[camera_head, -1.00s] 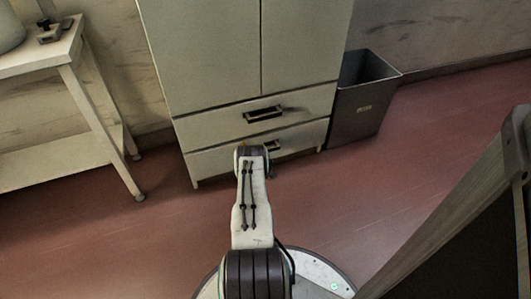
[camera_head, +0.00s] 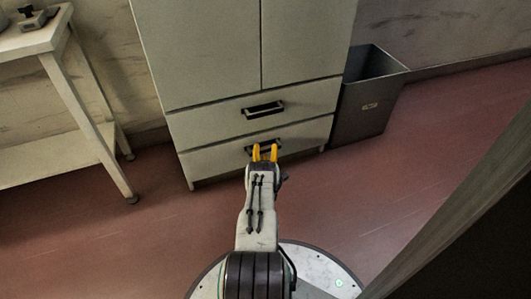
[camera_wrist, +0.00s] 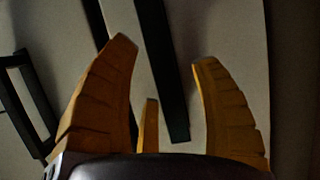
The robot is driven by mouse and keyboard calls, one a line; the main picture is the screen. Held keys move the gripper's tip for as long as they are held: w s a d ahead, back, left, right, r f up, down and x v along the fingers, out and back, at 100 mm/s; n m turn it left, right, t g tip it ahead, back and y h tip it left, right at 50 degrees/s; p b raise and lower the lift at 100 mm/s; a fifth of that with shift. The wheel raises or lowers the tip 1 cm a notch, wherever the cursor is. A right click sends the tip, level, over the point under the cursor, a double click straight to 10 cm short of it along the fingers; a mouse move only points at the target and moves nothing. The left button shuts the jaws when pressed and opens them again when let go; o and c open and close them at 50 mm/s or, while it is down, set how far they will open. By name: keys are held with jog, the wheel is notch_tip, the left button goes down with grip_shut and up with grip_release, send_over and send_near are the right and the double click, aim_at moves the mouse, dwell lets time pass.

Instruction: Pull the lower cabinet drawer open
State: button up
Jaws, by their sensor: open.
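The lower drawer (camera_head: 213,163) of the grey-white cabinet looks shut, flush with the drawer above. Its dark handle (camera_head: 279,146) is partly hidden behind my gripper (camera_head: 265,152), which is open with its yellow fingertips at the handle. In the wrist view, a dark bar that looks like the lower handle (camera_wrist: 168,80) runs between my gripper's (camera_wrist: 163,52) spread orange-yellow fingers. I see gaps beside the bar. I cannot tell whether either finger touches it.
The upper drawer's handle (camera_head: 263,110) is above; a dark handle (camera_wrist: 20,95) also shows at the wrist view's left. A grey bin (camera_head: 366,105) stands right of the cabinet. A white table (camera_head: 40,42) is at left. A large dark panel (camera_head: 470,225) fills the lower right. Red floor before the cabinet is clear.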

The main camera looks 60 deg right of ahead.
jog(key=shift+w+d, duration=0.2)
jog(key=shift+d, duration=0.15)
jog(key=shift+a, duration=0.1)
grip_shut()
dwell(0.5)
